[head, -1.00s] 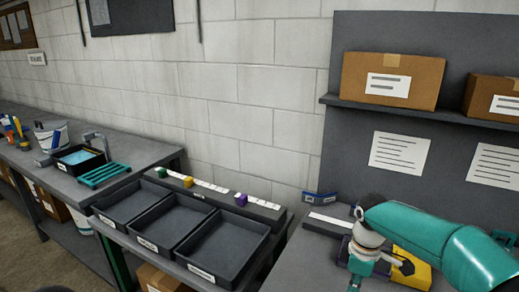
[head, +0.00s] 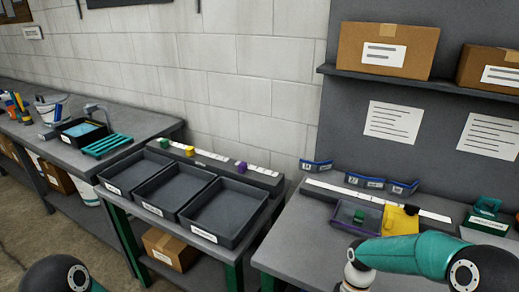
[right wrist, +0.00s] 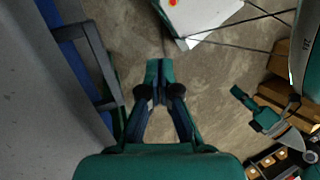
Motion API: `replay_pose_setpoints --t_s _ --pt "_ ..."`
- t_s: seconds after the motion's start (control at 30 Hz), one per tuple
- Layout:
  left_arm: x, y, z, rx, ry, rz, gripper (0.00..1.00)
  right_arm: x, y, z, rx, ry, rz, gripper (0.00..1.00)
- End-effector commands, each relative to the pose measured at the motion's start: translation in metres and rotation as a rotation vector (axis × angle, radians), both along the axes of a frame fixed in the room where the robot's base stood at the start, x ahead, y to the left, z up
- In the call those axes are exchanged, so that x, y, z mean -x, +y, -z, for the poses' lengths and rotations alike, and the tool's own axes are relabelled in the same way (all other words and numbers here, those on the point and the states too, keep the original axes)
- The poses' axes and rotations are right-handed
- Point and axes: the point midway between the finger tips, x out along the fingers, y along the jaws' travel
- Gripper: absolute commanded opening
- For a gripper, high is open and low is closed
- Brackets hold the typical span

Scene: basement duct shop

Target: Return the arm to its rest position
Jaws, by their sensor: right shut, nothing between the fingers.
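My right gripper (right wrist: 156,72) shows in the right wrist view. Its fingers are together and empty, above bare concrete floor. In the head view my right arm (head: 405,256) crosses the lower right corner in front of the right workbench, and its gripper is below the picture edge. A part of my left arm (head: 62,276) shows at the bottom left; I cannot see its gripper.
Three black trays fill the middle bench, the right one (head: 222,212) empty. Cardboard boxes (head: 387,50) stand on the shelf. A grey surface (right wrist: 35,110) lies left of my right gripper.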

Motion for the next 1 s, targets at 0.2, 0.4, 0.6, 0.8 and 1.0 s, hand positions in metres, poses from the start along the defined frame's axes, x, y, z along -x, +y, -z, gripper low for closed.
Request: replay_pose_setpoints --t_s 0.2,0.4,0.6,0.8,1.0 --pt "0.0 0.0 0.0 0.0 0.0 0.0 0.38 0.112 0.057 0.094 -0.067 0.121 0.325 0.0" --pt "0.0 0.0 0.0 0.0 0.0 0.0 0.38 0.175 0.092 0.121 -0.041 0.108 0.739 0.0" --pt "0.0 0.0 0.0 0.0 0.0 0.0 0.38 0.163 0.093 0.125 -0.026 -0.016 1.06 0.0" --pt "0.0 0.0 0.0 0.0 0.0 0.0 0.38 0.141 0.09 0.126 -0.041 -0.082 1.176 0.0" --pt "0.0 0.0 0.0 0.0 0.0 0.0 0.38 0.141 0.09 0.126 -0.041 -0.082 1.176 0.0"
